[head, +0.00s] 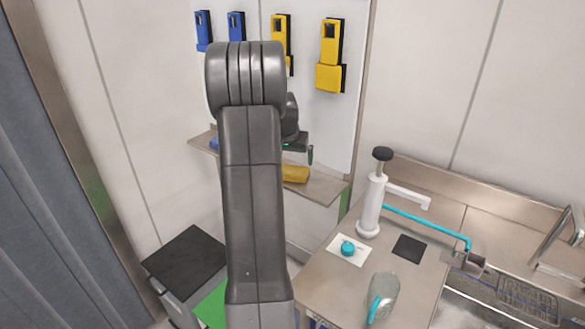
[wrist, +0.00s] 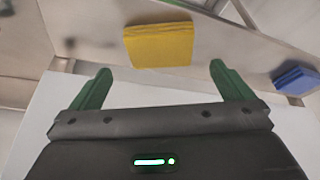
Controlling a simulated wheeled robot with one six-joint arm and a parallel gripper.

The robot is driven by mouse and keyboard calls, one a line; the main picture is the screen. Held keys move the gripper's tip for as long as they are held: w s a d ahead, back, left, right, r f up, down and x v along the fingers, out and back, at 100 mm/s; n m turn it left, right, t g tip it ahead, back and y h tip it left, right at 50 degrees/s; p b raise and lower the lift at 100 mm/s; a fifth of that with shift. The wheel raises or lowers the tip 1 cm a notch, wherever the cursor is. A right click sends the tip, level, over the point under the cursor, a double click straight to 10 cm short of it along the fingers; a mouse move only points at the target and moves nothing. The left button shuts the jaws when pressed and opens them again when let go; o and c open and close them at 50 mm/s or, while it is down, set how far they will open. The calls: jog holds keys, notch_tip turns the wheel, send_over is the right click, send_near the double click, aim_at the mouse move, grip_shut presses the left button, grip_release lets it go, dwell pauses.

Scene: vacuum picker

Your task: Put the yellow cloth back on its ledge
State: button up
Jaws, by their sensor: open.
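The folded yellow cloth (head: 296,173) lies on the wooden ledge (head: 325,189) under the wall panel, partly hidden by my arm in the head view. In the wrist view the yellow cloth (wrist: 160,46) lies beyond my fingertips, centred across the gap between them. My gripper (wrist: 160,70) is open and empty, with its two green fingers apart. In the head view my gripper (head: 308,153) is close to the ledge, just above the cloth, and partly hidden behind my arm.
A folded blue cloth (head: 213,144) lies at the ledge's left; a blue cloth also shows in the wrist view (wrist: 297,79). Blue and yellow holders (head: 329,55) hang on the panel above. A white pump (head: 371,205) and a clear jug (head: 384,297) stand on the counter at right.

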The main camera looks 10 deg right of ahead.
aim_at(293, 170)
jog(key=shift+v, duration=2.25)
jog(key=p+x, duration=0.1)
jog(key=x, duration=1.1)
jog(key=shift+r+p, duration=0.1)
jog(key=shift+p, duration=0.2)
jog(key=shift+w, duration=0.1)
jog(key=shift+a+r+b, duration=0.1)
jog(key=shift+r+b, duration=0.05)
jog(key=shift+b, duration=0.35)
jog(key=shift+r, duration=0.8)
